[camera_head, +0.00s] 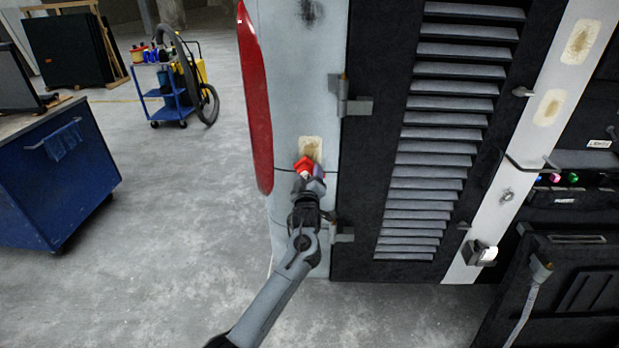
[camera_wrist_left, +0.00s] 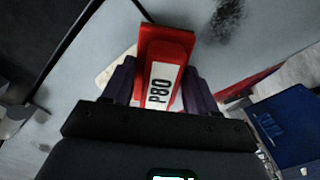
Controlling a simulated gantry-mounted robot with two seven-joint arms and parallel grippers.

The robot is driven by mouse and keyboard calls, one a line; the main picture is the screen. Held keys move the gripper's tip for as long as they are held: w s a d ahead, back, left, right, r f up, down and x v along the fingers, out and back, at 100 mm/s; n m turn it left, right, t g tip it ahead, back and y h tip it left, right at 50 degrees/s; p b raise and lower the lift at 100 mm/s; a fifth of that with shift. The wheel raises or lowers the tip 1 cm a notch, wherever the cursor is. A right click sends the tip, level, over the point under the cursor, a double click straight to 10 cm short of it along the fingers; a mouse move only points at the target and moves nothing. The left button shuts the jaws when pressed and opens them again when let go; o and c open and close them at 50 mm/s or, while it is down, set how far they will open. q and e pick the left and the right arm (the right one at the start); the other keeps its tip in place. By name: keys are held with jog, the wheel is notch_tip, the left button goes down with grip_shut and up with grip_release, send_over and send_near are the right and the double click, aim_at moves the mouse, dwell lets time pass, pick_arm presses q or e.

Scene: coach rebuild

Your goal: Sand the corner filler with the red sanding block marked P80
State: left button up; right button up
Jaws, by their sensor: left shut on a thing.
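The red sanding block (camera_head: 304,164) is in my left gripper (camera_head: 309,178), just below the corner filler. In the left wrist view the block (camera_wrist_left: 167,42) shows a white label reading P80, held between the two dark purple fingers. The corner filler (camera_head: 311,145) is a cream patch with a brown stain on the pale corner panel, beside the red lamp strip. In the left wrist view it is mostly hidden behind the block, with only a pale edge (camera_wrist_left: 112,68) showing. I cannot tell whether the block touches the panel. My right gripper is not in view.
A black louvred door (camera_head: 440,150) with hinges (camera_head: 352,107) stands right of the panel. Two more stained patches (camera_head: 581,42) are on the far right pillar. A blue workbench (camera_head: 60,175) and a blue trolley (camera_head: 165,95) stand left. The floor between them and the coach is clear.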

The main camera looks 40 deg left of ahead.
pick_arm(q)
jog(key=shift+b+x, duration=0.85)
jog(key=shift+x, duration=0.15)
jog(key=shift+r, duration=0.15)
